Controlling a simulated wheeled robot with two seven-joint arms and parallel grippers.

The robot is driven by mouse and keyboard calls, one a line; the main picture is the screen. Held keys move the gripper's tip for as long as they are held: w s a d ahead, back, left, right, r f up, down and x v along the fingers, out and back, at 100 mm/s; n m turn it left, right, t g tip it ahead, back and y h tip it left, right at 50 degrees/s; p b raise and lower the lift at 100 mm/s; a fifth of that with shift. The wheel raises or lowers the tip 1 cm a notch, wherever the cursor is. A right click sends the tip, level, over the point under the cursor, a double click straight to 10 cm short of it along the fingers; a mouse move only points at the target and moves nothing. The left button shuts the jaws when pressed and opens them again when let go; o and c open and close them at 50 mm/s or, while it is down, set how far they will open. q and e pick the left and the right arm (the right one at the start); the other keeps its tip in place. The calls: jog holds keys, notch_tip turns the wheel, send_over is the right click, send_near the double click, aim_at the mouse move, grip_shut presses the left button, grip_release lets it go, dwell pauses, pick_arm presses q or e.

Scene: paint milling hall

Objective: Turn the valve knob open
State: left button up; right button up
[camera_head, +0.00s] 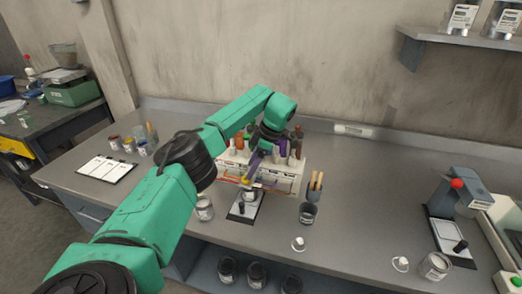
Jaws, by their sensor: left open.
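My left arm reaches across the bench. Its gripper (251,176) is open and points down at the rack of bottles, just above a small dark stand (236,214). The stand has a light plate, a small black post and a pale cylindrical piece (249,196) near the fingertips. I cannot tell whether the fingers touch this piece. No part there is clearly recognisable as the valve knob; the gripper may hide it. A red knob (457,183) sits on the grey-blue apparatus (462,196) at the right, away from the gripper. My right gripper is not in view.
A white rack (285,181) with several bottles stands behind the gripper. A white sheet (106,168) lies at left. The bench between jar and apparatus is mostly clear.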

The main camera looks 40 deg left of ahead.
pick_arm(q)
jog(key=v, duration=1)
jog(key=shift+d+r, duration=0.15)
jog(key=shift+r, duration=0.05)
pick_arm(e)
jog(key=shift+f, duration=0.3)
pick_arm(q)
jog(key=shift+w, duration=0.1)
